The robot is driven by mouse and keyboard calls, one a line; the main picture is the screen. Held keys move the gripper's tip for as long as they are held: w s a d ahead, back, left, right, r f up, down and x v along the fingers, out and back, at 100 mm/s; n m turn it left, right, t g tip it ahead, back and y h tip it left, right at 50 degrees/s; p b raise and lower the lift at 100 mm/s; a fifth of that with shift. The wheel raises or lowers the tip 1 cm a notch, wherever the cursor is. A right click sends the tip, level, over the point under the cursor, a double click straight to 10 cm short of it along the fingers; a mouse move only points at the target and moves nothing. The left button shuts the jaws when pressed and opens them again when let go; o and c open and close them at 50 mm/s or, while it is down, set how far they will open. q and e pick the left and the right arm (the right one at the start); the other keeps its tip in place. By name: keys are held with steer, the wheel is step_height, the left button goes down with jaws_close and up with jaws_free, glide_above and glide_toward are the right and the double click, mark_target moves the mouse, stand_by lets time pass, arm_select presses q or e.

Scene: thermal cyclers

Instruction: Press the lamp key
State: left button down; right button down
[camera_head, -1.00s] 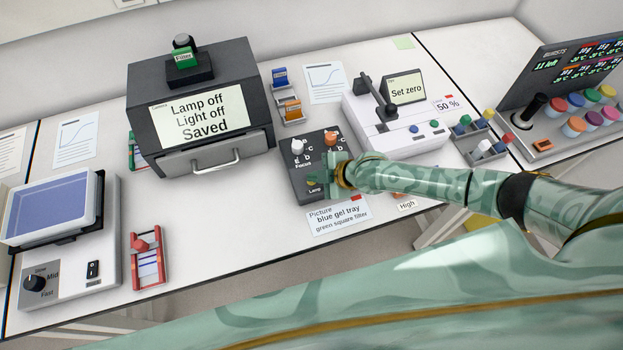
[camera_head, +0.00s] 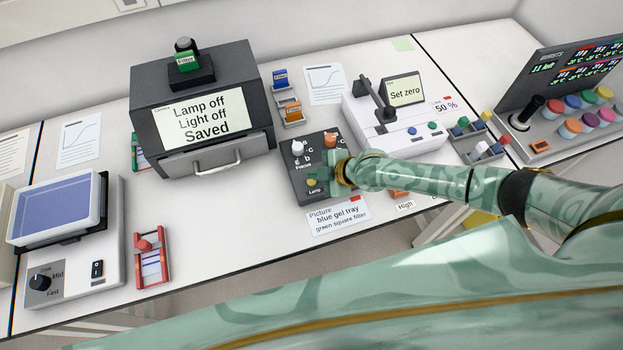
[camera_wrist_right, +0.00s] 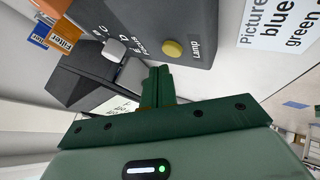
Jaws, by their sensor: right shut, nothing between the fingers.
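The lamp key is a round yellow button (camera_head: 311,183) beside the word Lamp, at the front of a dark control box (camera_head: 308,197). In the right wrist view the lamp key (camera_wrist_right: 173,48) is fully visible. My right gripper (camera_head: 333,168) is over the box's right part, just right of the key. In the wrist view its green fingers (camera_wrist_right: 157,72) are shut and empty, their tips close to the key but apart from it in the picture. Whether they touch the box is unclear. The imager screen (camera_head: 200,115) reads "Lamp off, Light off, Saved". My left gripper is out of view.
A white Focus knob (camera_head: 298,148) and an orange knob (camera_head: 331,140) stand on the same box. A picture card (camera_head: 338,215) lies in front. The dark imager (camera_head: 150,80) stands behind left, a white "Set zero" instrument (camera_head: 365,125) behind right.

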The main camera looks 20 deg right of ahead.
mark_target(315, 183)
steer(key=shift+r+p, duration=2)
steer(key=shift+r, duration=0.4)
steer(key=shift+f, duration=0.1)
